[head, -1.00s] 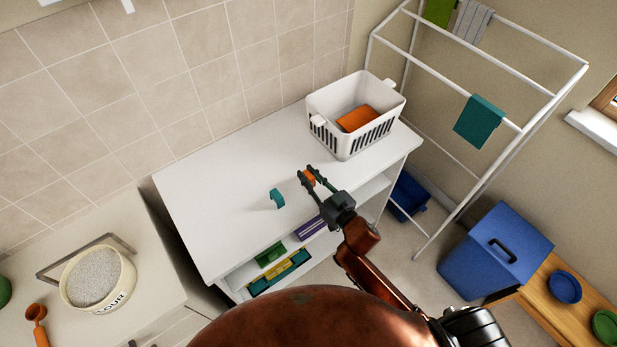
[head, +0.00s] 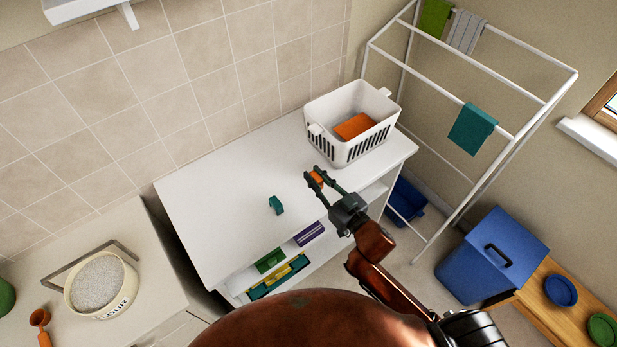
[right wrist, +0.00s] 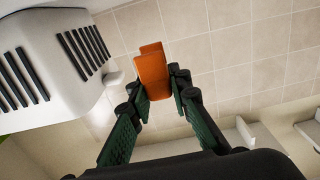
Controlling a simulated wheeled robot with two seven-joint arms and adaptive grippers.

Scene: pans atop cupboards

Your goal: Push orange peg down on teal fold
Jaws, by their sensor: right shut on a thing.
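The orange peg (head: 317,179) is held between the fingers of my right gripper (head: 314,179), above the white cabinet top, in front of the basket. In the right wrist view the orange peg (right wrist: 152,75) sits between the fingertips of my right gripper (right wrist: 155,83), which are shut on it. The teal fold (head: 472,128) is a cloth draped over a front rail of the white drying rack, to the right of and apart from the gripper. My left gripper is not in view.
A white basket (head: 340,152) with an orange cloth (head: 354,126) stands between gripper and rack; its slotted wall shows close in the right wrist view (right wrist: 50,65). A teal peg (head: 276,205) stands on the cabinet top (head: 225,190). The drying rack (head: 520,92) also holds green and grey cloths.

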